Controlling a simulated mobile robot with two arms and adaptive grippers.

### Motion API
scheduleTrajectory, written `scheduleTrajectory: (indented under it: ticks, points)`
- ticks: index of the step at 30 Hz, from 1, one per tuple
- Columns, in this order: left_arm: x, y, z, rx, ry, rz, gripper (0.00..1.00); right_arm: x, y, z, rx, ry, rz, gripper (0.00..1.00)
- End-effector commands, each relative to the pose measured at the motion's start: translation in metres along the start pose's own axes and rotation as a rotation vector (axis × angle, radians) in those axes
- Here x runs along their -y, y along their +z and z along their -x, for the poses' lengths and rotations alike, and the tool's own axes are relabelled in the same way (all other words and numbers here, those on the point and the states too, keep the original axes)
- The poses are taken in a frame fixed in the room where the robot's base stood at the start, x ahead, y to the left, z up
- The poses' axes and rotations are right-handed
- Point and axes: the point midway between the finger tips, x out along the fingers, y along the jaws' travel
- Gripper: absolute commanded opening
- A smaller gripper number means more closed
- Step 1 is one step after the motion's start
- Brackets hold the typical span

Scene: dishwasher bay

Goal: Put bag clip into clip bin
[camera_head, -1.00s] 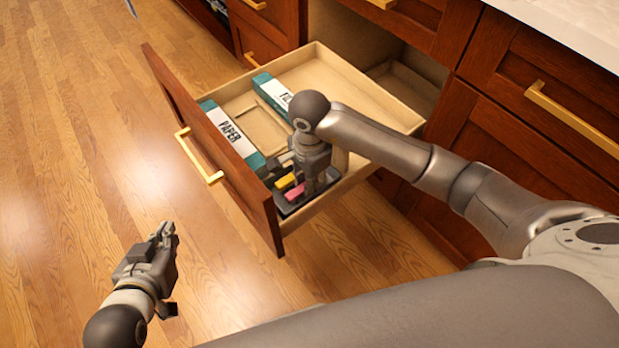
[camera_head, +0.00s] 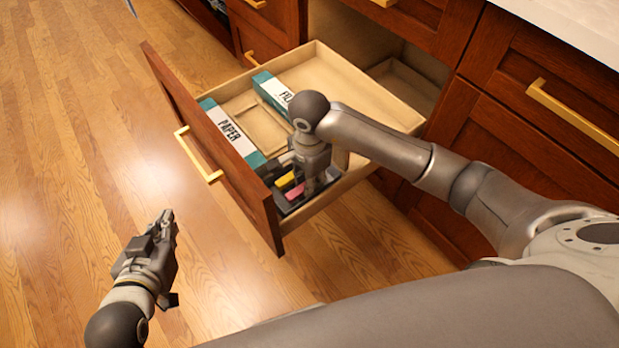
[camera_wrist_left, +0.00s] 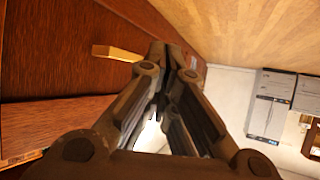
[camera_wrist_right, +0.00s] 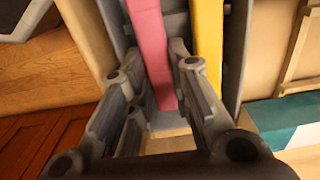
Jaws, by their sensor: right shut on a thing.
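A pink bag clip (camera_head: 294,192) stands in a dark grey clip bin (camera_head: 291,209) at the near corner of the open drawer. A yellow clip (camera_head: 285,180) is beside it in the bin. In the right wrist view, the pink clip (camera_wrist_right: 152,45) lies between the fingers of my right gripper (camera_wrist_right: 163,85), which is shut on it, and the yellow clip (camera_wrist_right: 207,50) is just to its right. In the head view my right gripper (camera_head: 314,186) points down into the bin and hides part of it. My left gripper (camera_head: 168,218) is empty, its fingertips together, above the floor.
The open drawer (camera_head: 350,90) also holds a box marked PAPER (camera_head: 229,132) and a second, partly hidden box (camera_head: 273,90). The drawer front with its gold handle (camera_head: 200,155) stands between my two grippers. The wood floor (camera_head: 80,150) at left is clear.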

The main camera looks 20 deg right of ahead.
Motion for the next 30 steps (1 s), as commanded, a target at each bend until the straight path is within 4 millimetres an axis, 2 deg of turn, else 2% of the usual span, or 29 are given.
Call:
scheduleTrajectory:
  ticks: [23,24,28,30]
  points:
    - [-0.002,-0.015,-0.002,-0.075,0.005,0.0,0.0,0.0,0.0,-0.004,0.0,0.001,0.0,0.0]
    - [-0.002,-0.016,-0.002,-0.078,0.005,-0.001,0.0,0.0,0.0,-0.004,0.0,0.001,0.0,0.24]
    - [-0.002,-0.016,-0.002,-0.079,0.005,0.0,0.0,-0.001,0.0,-0.004,0.0,0.003,0.0,0.41]
    - [-0.002,-0.016,-0.002,-0.078,0.005,0.0,0.0,-0.002,0.0,-0.005,-0.001,0.005,0.001,0.44]
